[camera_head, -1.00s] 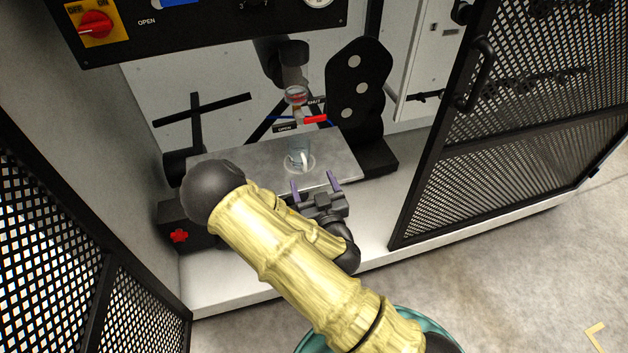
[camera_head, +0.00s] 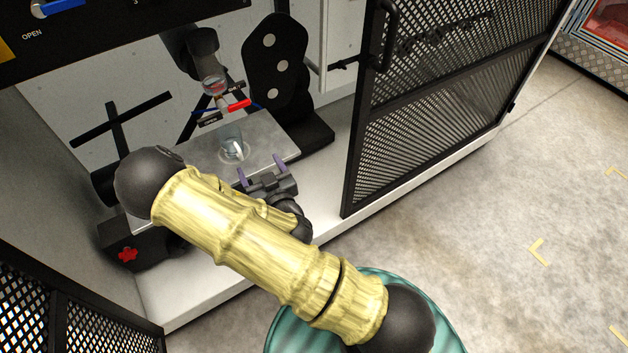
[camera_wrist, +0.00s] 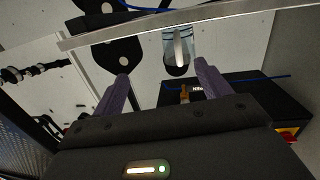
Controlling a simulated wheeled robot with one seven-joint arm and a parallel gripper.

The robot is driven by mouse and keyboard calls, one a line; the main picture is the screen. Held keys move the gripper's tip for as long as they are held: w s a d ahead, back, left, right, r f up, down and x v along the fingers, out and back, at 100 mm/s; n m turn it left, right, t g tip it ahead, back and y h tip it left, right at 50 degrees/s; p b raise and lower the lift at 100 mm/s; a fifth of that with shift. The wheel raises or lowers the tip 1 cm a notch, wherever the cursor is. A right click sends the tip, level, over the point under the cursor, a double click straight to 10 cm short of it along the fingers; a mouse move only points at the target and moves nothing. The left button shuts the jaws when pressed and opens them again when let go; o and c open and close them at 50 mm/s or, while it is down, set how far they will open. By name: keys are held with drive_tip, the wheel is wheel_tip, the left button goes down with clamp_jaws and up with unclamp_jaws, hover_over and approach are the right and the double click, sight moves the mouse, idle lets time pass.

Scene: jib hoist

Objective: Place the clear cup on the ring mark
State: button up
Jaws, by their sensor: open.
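The clear cup (camera_head: 232,138) stands upright on the grey metal plate (camera_head: 272,141), with a pale ring mark (camera_head: 245,157) showing around its base. The cup also shows in the wrist view (camera_wrist: 178,46), ahead of the fingers and toward the right one. My gripper (camera_head: 260,167) is open and empty at the plate's front edge, apart from the cup. Its two purple fingers (camera_wrist: 161,68) are spread in the wrist view. The far part of the ring is hard to see through the cup.
A red-handled valve (camera_head: 238,105) and spout (camera_head: 214,86) are above and behind the cup. A black plate with pale discs (camera_head: 276,62) stands right of it. A black mesh door (camera_head: 440,100) is open at the right. A black box with a red knob (camera_head: 127,254) is at front left.

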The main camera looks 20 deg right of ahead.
drive_tip(key=d+f+m+g+h, duration=0.1)
drive_tip(key=d+m+g+h, duration=0.35)
drive_tip(key=d+g, duration=0.3)
drive_tip(key=s+d+r+n+g, duration=0.1)
drive_tip(key=s+d+r+g, duration=0.1)
drive_tip(key=s+r, duration=0.3)
drive_tip(key=s+d+r+n+g+y, duration=0.1)
drive_tip(key=s+r+g, duration=0.3)
drive_tip(key=s, duration=0.6)
drive_tip(key=shift+s+d+r+g, duration=0.3)
drive_tip(key=shift+d+r+g, duration=0.15)
drive_tip(key=shift+d, duration=0.4)
drive_tip(key=shift+y, duration=0.25)
